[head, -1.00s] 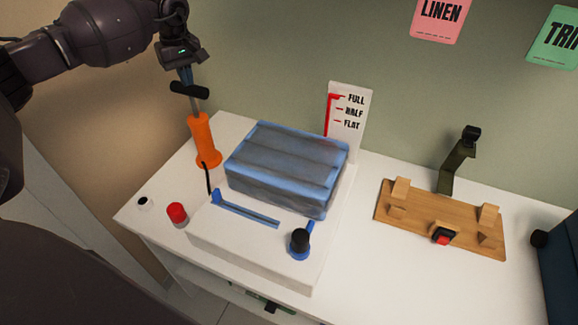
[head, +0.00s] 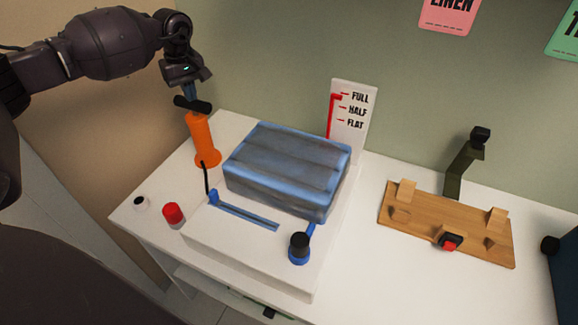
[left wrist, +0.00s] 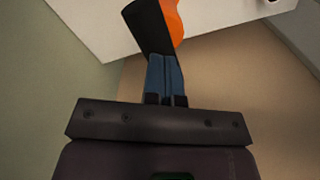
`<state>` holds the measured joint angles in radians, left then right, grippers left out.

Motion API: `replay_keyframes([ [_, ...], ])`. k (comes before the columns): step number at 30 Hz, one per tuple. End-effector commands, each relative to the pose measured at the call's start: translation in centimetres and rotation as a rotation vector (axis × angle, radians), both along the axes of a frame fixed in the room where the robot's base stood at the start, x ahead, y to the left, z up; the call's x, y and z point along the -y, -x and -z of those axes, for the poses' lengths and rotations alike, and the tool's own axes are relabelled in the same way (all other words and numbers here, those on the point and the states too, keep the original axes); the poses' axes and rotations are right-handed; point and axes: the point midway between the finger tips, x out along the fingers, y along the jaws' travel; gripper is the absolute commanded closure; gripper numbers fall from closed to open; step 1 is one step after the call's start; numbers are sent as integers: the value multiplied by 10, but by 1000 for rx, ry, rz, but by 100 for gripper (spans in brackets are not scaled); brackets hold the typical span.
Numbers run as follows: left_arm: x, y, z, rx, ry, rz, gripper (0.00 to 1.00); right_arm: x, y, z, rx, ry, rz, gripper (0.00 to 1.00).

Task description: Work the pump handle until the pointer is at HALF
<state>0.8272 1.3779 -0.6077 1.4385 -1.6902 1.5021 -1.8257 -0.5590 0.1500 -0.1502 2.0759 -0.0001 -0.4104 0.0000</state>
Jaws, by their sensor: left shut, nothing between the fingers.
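The pump has an orange upright body (head: 203,138) and a black T-shaped handle (head: 192,105), which sits low, close above the body's top. My left gripper (head: 189,92) is shut and empty, its blue fingertips on or just above the handle. In the left wrist view the shut fingers (left wrist: 165,78) reach the black handle (left wrist: 150,28); contact is hard to judge. The white gauge board (head: 351,115) reads FULL, HALF and FLAT. Its red pointer (head: 335,98) is near FULL, above HALF. A blue ribbed bag (head: 288,165) lies puffed up beside the pump. My right gripper is not in view.
The bag rests on a white base with a blue slot (head: 245,215) and a black-topped blue knob (head: 299,247). A red cap (head: 173,214) stands at left. A wooden board with blocks (head: 440,222) and a dark bracket (head: 463,165) stand at right.

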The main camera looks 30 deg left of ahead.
Motion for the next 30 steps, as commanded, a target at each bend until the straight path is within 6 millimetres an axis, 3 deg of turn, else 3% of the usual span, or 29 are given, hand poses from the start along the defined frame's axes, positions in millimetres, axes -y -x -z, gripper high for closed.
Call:
replay_keyframes([
  [21,0,0,-73,4,0,0,100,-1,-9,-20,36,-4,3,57],
  [30,0,0,-82,1,0,-1,100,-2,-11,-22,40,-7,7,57],
])
